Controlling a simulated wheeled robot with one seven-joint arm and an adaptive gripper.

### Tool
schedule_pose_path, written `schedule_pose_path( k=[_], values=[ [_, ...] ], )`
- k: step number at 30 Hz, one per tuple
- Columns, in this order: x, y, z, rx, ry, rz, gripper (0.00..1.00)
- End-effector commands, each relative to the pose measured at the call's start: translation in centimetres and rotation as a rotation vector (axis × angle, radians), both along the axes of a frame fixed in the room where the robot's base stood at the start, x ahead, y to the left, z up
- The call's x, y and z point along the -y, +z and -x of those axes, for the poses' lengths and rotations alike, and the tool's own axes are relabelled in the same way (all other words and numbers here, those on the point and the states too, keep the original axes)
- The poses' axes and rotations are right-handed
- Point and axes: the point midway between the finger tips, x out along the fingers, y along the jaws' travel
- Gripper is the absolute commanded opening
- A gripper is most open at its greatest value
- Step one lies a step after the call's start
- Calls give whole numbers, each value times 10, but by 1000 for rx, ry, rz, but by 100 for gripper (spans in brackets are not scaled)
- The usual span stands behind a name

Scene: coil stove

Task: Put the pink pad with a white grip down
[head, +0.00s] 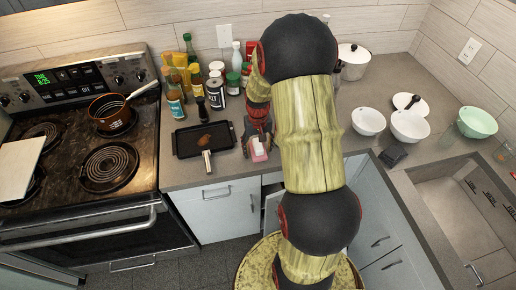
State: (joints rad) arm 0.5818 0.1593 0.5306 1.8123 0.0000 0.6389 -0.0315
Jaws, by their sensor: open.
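The pink pad with a white grip (260,155) shows in the head view right below my gripper, near the front edge of the grey counter, to the right of the black tray. My gripper (258,142) is open and points down at the pad from just above it. The fingers are small and dark here, and I cannot tell whether they touch the grip. The pad appears to rest on the counter, but its underside is hidden. My arm covers the counter to the right of it.
A black tray (187,142) with a brown item on it lies to the left. Several bottles and jars (215,90) stand behind. The stove (60,130) with a brown pan (108,121) is at left. White bowls (368,121) and a sink (450,215) are at right.

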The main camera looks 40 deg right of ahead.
Motion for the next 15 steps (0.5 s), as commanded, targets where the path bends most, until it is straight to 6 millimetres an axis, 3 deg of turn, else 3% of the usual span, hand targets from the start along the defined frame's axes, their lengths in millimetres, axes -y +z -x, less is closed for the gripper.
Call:
schedule_pose_path(
  k=[8, 15],
  values=[
    [1, 14, -1, 3, 0, 2, 63],
    [1, 62, -1, 4, 0, 3, 63]
  ],
)
